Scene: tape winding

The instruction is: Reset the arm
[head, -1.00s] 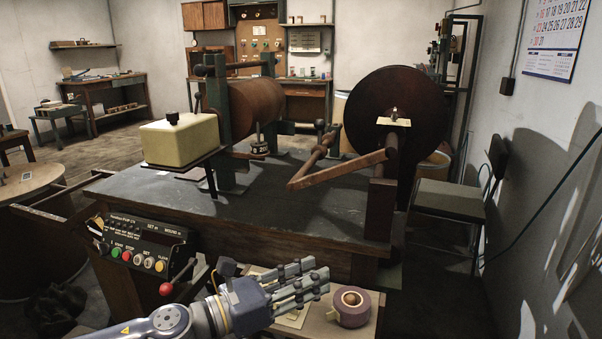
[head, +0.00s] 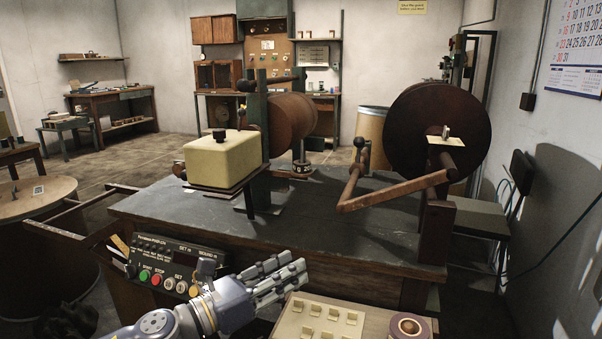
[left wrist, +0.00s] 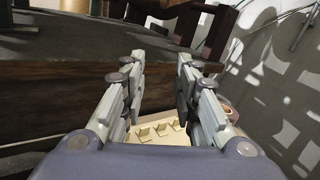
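My left gripper (head: 285,279) reaches in from the lower left of the head view, in front of the dark workbench (head: 330,225). In the left wrist view the left gripper (left wrist: 158,88) has its two fingers apart with nothing between them. Below the fingers is a light board with small upright tabs (head: 322,322). It also shows in the left wrist view (left wrist: 150,137). My right gripper is in neither view.
A control box with coloured buttons (head: 190,256) is left of my gripper. A tape roll (head: 409,327) sits right of the tabbed board. On the bench stand a cream box (head: 222,163), a brown roller (head: 293,122) and a dark disc (head: 437,125) with a wooden crank arm (head: 400,190).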

